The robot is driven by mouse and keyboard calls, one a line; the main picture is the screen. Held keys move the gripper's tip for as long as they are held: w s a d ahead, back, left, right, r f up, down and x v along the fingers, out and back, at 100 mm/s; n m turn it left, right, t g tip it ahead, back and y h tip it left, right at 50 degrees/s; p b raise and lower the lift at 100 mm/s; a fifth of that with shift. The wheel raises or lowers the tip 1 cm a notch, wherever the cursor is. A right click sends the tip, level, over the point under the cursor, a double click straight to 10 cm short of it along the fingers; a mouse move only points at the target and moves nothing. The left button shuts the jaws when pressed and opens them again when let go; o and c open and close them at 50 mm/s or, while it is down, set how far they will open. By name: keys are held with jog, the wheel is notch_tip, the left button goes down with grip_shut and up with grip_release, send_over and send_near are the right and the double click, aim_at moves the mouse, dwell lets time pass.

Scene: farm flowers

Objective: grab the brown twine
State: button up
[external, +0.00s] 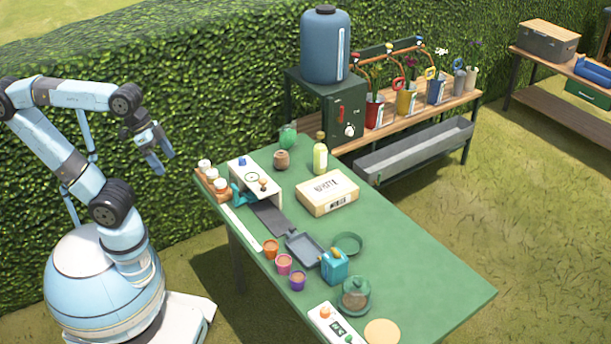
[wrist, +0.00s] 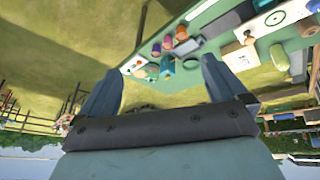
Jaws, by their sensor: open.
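A small brown roll (external: 282,159), which looks like the brown twine, stands on the far left part of the green table (external: 420,285). It is just in front of a green item (external: 288,136) and left of a yellowish bottle (external: 320,155). My gripper (external: 165,164) is open and empty, raised in the air left of the table and well apart from the roll. In the wrist view, my two fingers (wrist: 162,62) are spread with nothing between them.
A blue tank (external: 325,45) on a dark green cabinet (external: 343,110) stands behind. The table's right part is clear.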

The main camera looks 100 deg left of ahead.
jog(key=w+a+n+h, duration=0.4)
jog(key=w+a+n, duration=0.3)
jog(key=w+n, duration=0.3)
jog(key=w+a+r+n+t+h, duration=0.1)
jog(key=w+a+n+t, duration=0.15)
jog(key=a+n, duration=0.35)
jog(key=w+a+r+n+t, duration=0.1)
jog(key=w+a+n+t, duration=0.2)
jog(key=a, duration=0.6)
jog(key=s+a+f+n+t+y, duration=0.1)
jog(key=s+a+n+t+y, duration=0.3)
jog(key=a, duration=0.8)
jog(key=s+a+n+t+y, duration=0.1)
jog(key=s+a+n, duration=0.1)
jog(key=a+n, duration=0.75)
jog(key=s+a+f+n+t+y, duration=0.1)
jog(key=s+a+n+t+y, duration=0.15)
jog(key=a, duration=1.15)
send_near(278, 153)
jog(key=s, duration=0.4)
jog(key=shift+r, duration=0.2)
jog(key=shift+f, duration=0.15)
jog(key=shift+w+f, duration=0.1)
jog(key=shift+w, duration=0.25)
jog(key=w, duration=0.4)
jog(key=w+a, duration=0.1)
jog(key=w, duration=0.8)
jog(key=shift+a, duration=0.2)
